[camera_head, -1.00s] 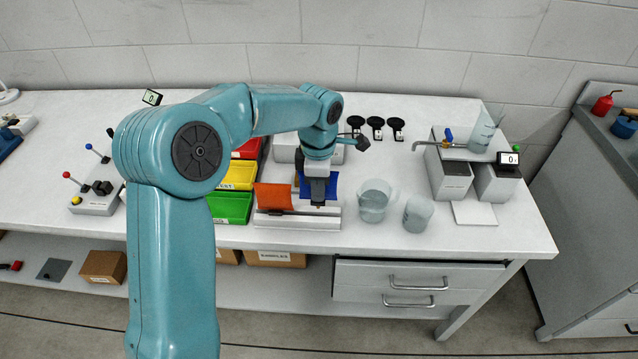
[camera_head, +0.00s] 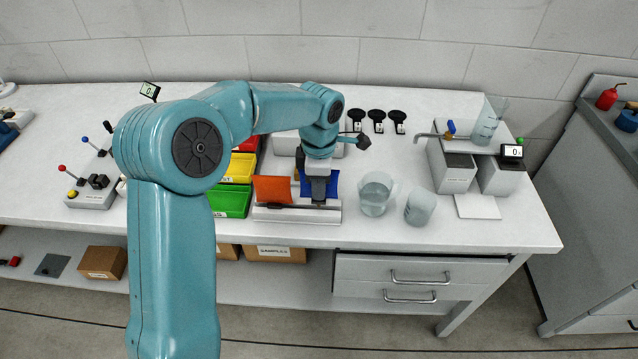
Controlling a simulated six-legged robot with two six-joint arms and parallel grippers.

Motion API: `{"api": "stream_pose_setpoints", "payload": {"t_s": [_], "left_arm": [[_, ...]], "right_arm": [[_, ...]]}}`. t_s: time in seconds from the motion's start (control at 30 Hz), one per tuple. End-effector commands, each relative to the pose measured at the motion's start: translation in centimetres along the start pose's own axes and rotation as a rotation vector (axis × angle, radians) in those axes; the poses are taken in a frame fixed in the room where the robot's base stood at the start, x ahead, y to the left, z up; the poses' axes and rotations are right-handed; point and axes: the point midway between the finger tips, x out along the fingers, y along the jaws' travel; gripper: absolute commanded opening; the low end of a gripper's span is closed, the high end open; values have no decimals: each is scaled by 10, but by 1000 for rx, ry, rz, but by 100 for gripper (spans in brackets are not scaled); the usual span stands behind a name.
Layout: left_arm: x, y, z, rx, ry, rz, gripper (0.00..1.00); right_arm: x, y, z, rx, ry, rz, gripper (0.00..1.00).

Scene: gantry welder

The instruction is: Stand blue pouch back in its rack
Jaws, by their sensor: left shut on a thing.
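The blue pouch (camera_head: 333,184) is in the white rack (camera_head: 297,215) on the bench, at its right part, and is partly hidden behind my left gripper. My left gripper (camera_head: 318,199) points down over the rack and is shut on the blue pouch. The pouch looks upright; its lower edge is hidden, so I cannot tell whether it rests on the rack's base. An orange pouch (camera_head: 273,189) stands in the same rack to the left. My right gripper is not in view.
Red, yellow (camera_head: 236,169) and green (camera_head: 231,201) bins stand left of the rack. A glass jug (camera_head: 375,194) and a beaker (camera_head: 420,207) stand close on its right. A white device (camera_head: 454,172) with a tap is farther right. Bare bench lies behind the jug.

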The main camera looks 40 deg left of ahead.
Motion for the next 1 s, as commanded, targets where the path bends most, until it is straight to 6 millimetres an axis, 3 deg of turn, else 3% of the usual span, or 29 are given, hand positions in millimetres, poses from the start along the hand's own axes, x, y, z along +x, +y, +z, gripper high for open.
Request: {"api": "stream_pose_setpoints", "payload": {"t_s": [1.0], "left_arm": [[11, -1, 0, 0, 0, 0, 0]], "right_arm": [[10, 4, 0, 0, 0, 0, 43]]}}
